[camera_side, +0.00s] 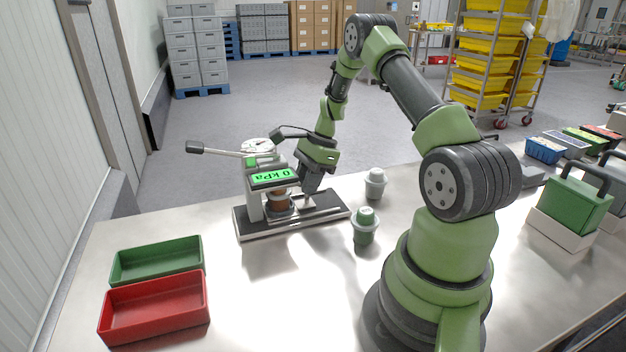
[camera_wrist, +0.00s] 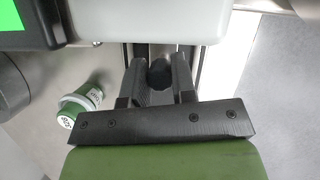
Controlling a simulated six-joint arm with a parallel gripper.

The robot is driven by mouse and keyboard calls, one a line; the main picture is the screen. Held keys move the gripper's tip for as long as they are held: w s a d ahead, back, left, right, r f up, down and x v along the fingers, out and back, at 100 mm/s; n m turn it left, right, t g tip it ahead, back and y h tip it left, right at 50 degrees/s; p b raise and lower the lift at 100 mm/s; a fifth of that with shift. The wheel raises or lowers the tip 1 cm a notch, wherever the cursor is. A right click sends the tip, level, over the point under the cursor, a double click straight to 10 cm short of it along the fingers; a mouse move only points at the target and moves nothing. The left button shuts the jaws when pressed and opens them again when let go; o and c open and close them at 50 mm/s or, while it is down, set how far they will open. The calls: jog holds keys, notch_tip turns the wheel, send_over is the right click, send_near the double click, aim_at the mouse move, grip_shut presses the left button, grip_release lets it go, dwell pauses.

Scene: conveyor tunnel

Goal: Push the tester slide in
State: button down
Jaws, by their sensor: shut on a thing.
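My gripper (camera_side: 309,188) is at the tester's right side, fingers pointing down. In the wrist view my gripper (camera_wrist: 160,82) is shut on a dark round knob (camera_wrist: 160,73), at the slide's dark rails (camera_wrist: 191,57) beside a pale block (camera_wrist: 150,20). The slide's body is mostly hidden, and I cannot tell how far in it is.
A green cup (camera_side: 364,228) and a grey cup (camera_side: 376,184) stand close to the right of the tester. A green tray (camera_side: 157,260) and a red tray (camera_side: 154,308) lie at the front left. The bench between trays and cups is clear.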

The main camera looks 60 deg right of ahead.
jog(key=shift+w+a, duration=0.2)
jog(key=c, duration=0.9)
grip_release()
jog(key=shift+s, duration=0.1)
jog(key=v, duration=1)
jog(key=shift+d, duration=0.1)
